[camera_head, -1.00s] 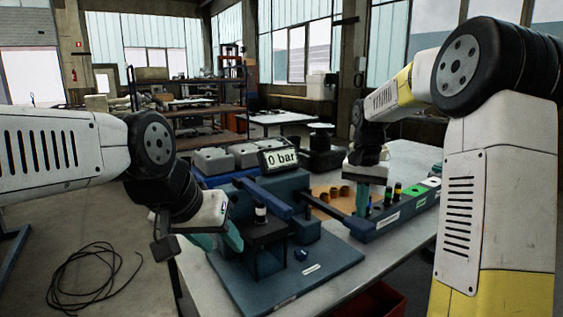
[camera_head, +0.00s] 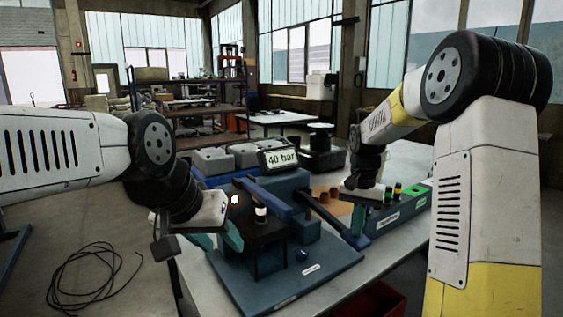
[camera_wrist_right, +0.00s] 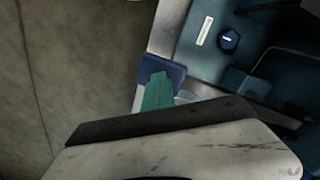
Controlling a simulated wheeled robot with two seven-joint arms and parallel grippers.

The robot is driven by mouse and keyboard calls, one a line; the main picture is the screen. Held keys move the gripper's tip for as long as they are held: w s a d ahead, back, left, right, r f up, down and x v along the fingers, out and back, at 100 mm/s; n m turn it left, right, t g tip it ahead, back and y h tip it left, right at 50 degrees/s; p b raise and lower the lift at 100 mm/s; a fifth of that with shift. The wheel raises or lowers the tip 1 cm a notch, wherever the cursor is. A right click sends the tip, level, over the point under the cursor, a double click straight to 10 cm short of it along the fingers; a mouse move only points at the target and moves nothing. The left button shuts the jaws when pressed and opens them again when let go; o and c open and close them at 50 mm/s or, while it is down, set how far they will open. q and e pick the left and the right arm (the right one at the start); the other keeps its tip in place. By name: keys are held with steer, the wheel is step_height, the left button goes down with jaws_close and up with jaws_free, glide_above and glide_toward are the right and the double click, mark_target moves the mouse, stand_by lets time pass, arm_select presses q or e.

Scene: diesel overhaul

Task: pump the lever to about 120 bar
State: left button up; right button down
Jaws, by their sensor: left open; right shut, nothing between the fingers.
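The blue tester (camera_head: 285,265) stands on the table, and its gauge display (camera_head: 279,158) reads 40 bar. The dark lever (camera_head: 328,216) slopes down to the right from the tester body to a blue end (camera_head: 355,239). My right gripper (camera_head: 358,220) is shut and empty, its teal fingers pressed against or just over the lever's end. The wrist view shows the teal fingertip (camera_wrist_right: 158,90) at the blue lever end (camera_wrist_right: 150,68); contact there is hard to judge. My left gripper (camera_head: 216,238) is open beside the tester's black stand (camera_head: 265,240), its teal fingers apart.
A labelled rack (camera_head: 400,212) with coloured pieces stands right of the lever. Grey bins (camera_head: 212,160) sit behind the tester. A small bright spot (camera_head: 235,199) glows by my left gripper. A red crate (camera_head: 375,300) is below the table's front edge. A cable coil (camera_head: 95,275) lies on the floor.

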step_height(320, 180, down, 2)
steer(key=shift+s+d+r, duration=0.1)
steer(key=shift+s+r, duration=0.05)
steer(key=shift+r, duration=1.9)
steer(key=shift+s+d+r, duration=0.1)
steer(key=shift+s+r, duration=0.05)
steer(key=shift+r, duration=1.85)
steer(key=shift+r, duration=2)
steer(key=shift+w+a+f, duration=0.1)
steer(key=shift+w+f, duration=0.05)
steer(key=shift+f, duration=1.9)
